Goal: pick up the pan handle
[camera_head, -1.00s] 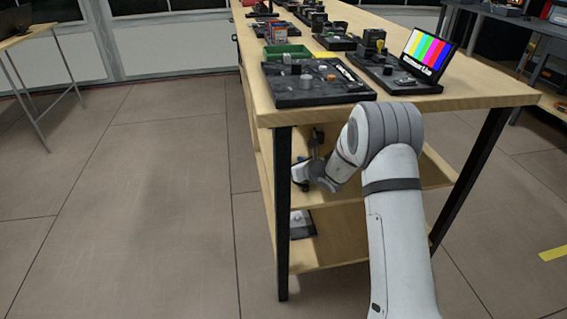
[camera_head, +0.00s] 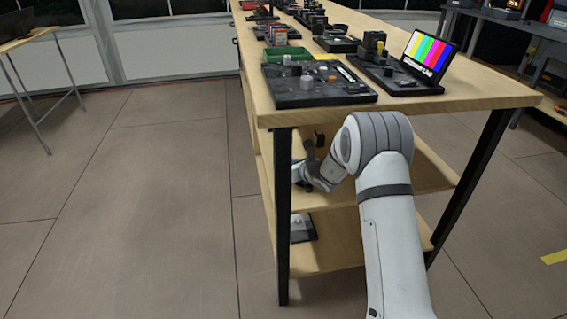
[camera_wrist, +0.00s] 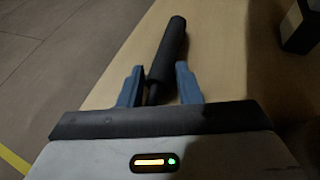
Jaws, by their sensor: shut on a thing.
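The pan handle (camera_wrist: 170,48) is a long black cylinder in the wrist view, pointing up and slightly right over a pale wooden surface. My gripper (camera_wrist: 160,72) has its two blue fingers on either side of its near end and is shut on it. In the head view, my gripper (camera_head: 303,173) is small and partly hidden behind the bench's front leg, within the upper shelf bay under the top. I cannot make out the handle clearly there, nor whether it is clear of the shelf.
The wooden bench top (camera_head: 470,100) is above my gripper, with a dark control panel (camera_head: 318,97) and a colour-bar screen (camera_head: 425,52) on it. A black leg (camera_head: 283,220) stands close beside my gripper. A dark block (camera_wrist: 300,28) is at right in the wrist view. Floor at left is clear.

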